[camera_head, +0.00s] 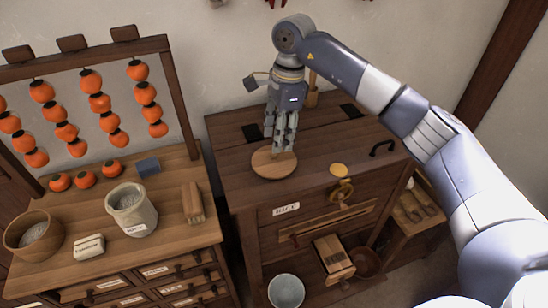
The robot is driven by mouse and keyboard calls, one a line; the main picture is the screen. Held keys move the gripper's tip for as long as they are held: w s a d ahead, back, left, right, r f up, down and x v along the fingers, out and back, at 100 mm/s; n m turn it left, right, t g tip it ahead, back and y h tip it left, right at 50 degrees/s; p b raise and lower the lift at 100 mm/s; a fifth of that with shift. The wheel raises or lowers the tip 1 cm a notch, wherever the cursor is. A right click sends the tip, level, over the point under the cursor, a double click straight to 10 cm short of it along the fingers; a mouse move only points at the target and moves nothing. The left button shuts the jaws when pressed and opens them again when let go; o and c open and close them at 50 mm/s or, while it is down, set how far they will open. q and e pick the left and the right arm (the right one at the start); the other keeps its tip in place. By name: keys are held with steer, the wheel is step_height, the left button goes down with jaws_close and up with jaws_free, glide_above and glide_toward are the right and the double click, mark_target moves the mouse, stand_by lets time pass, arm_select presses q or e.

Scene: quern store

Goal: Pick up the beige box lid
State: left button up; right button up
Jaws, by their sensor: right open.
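A round, flat tan wooden disc, the only thing here that looks like the beige lid (266,168), lies on top of the brown wooden chest (320,160) near its left front edge. My right gripper (281,146) points down at the lid, with its fingertips at or just above the lid's far part. The fingers are apart and hold nothing; contact with the lid cannot be told. The fingers hide part of the lid's back. My left gripper is not in view.
A black handle (382,148) and a small yellow disc (338,170) are on the chest's right side. A left cabinet holds a white crock (131,209), a wooden bowl (34,236) and a persimmon rack (183,95). A pale bowl (286,292) stands low in front.

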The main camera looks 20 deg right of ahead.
mark_target(274, 158)
steer(key=f+p, duration=0.2)
steer(key=f, duration=0.2)
steer(key=shift+w+a+f+p, duration=0.2)
steer(key=shift+a+f+p, duration=0.1)
steer(key=shift+a+p, duration=0.1)
steer(key=shift+f, duration=0.4)
jaws_close()
